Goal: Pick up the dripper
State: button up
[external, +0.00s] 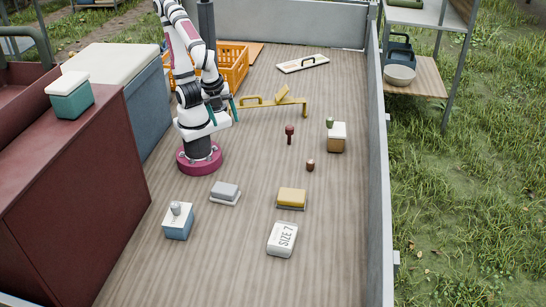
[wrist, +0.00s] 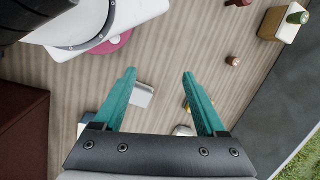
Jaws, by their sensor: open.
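My gripper (external: 222,110) is open and empty, above the deck beside my arm's base; its two teal fingers also show in the wrist view (wrist: 159,74). Nothing is between the fingers. I cannot tell for sure which object is the dripper. A small green piece (external: 330,122) stands on a white-topped wooden box (external: 337,140) at the right, also in the wrist view's upper right corner (wrist: 297,17). A small grey piece (external: 176,208) sits on a blue box (external: 178,225) at the front left. My gripper is apart from both.
A dark red tool (external: 290,133) and small brown piece (external: 310,166) stand mid-deck. Grey block (external: 225,191), yellow block (external: 291,197) and white "SIZE 7" block (external: 282,238) lie nearer. A yellow tool (external: 275,102) and orange crate (external: 236,66) are behind. A wall (external: 375,170) bounds the right.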

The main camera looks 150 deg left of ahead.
jog(key=a+m+g+y, duration=0.25)
jog(key=a+y, duration=0.35)
jog(key=a, duration=0.8)
jog(key=m+t+y, duration=0.3)
jog(key=m+y, duration=0.2)
jog(key=m, duration=0.5)
send_near(333, 119)
jog(key=x, duration=1.2)
jog(key=shift+s+a+f, duration=0.15)
jog(key=shift+s+f, duration=0.2)
jog(key=shift+s, duration=0.05)
grip_shut()
